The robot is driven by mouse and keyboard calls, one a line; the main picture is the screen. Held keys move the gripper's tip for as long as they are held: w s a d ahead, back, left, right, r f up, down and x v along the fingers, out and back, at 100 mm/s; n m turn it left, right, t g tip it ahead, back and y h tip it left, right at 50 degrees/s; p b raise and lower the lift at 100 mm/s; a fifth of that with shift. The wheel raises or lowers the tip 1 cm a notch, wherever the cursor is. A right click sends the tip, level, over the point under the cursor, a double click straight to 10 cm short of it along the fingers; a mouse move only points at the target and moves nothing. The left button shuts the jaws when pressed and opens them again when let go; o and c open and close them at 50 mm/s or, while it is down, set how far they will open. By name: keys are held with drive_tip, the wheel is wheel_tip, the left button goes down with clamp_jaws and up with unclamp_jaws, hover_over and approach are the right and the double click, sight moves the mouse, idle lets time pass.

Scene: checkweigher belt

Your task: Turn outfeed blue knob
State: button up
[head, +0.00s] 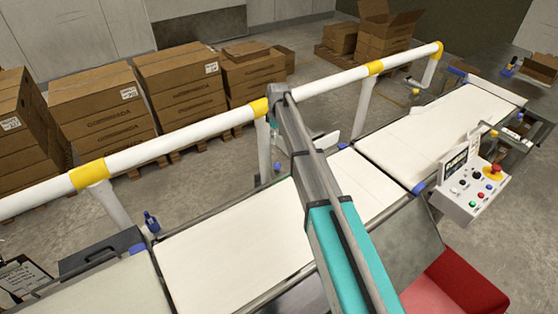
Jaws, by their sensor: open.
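Several small blue parts sit along the conveyor frame, and I cannot tell which is the outfeed knob. An upright blue knob-like part (151,222) stands at the left, beside the rail post. A blue part (418,188) sits at the near belt edge by the control box. Another blue part (457,71) is at the far end, and a small one (520,118) is at the far right. My grey and teal arm crosses the middle of the view and covers part of the belt. My gripper's fingers do not show.
White belts (225,245) run from lower left to upper right. A white guard rail (185,133) with yellow bands runs behind them. A control box (470,188) with buttons and a red emergency stop stands at right. A red bin (465,287) is at lower right; stacked cartons (100,110) stand behind.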

sight(277, 164)
drive_tip(key=shift+d+f, duration=0.1)
idle(0.3)
drive_tip(key=f+b, duration=1.3)
drive_tip(key=shift+s+f+b, duration=0.25)
drive_tip(key=shift+s+b, duration=0.15)
idle(0.4)
drive_tip(key=shift+c, duration=0.3)
clamp_jaws()
idle(0.3)
